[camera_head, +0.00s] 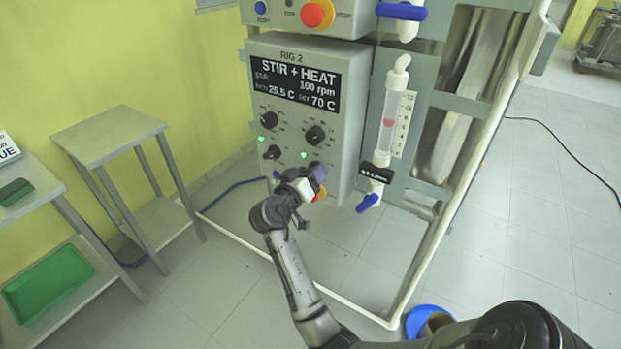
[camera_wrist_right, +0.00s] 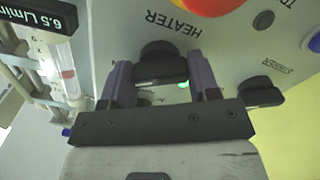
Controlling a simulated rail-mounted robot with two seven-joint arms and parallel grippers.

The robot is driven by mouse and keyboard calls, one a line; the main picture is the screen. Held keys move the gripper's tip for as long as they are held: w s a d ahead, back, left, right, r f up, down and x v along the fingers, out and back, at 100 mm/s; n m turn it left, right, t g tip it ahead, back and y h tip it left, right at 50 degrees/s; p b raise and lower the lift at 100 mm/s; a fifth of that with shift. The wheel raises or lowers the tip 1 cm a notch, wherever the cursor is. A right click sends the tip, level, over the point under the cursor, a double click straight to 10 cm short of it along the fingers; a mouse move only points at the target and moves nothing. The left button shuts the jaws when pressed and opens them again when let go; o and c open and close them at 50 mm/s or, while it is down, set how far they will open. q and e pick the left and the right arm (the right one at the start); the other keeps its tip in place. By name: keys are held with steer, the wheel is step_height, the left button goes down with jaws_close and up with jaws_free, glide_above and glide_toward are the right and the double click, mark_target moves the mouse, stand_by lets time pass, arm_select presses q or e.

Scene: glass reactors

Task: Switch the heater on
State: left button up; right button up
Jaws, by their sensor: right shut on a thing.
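The grey stir and heat control box (camera_head: 352,95) hangs on the rig, its display (camera_head: 299,84) showing 100 rpm, a bath reading of 25.5 C and a set value of 70 C. In the wrist view the black heater knob (camera_wrist_right: 160,62) sits beside the HEATER label. My right gripper (camera_head: 318,176) is at the lower right of the box; in the wrist view its fingers (camera_wrist_right: 160,82) are shut on the knob, one on each side. A green lamp (camera_wrist_right: 184,85) is lit by the knob. My left gripper is not in view.
Other black knobs (camera_head: 315,135) are on the panel. A red emergency button (camera_head: 317,14) is above. A flow tube (camera_head: 391,120) with blue valves stands right of the box. A grey side table (camera_head: 107,137) and a green tray (camera_head: 48,283) are at left.

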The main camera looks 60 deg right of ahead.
stand_by(0.5)
steer(key=o, duration=0.9)
steer(key=shift+a, duration=0.1)
steer(key=a, duration=0.4)
steer(key=a+p, duration=0.1)
steer(key=a, duration=0.4)
steer(key=a+p, duration=0.1)
steer(key=a, duration=0.3)
steer(key=shift+w+a, duration=0.3)
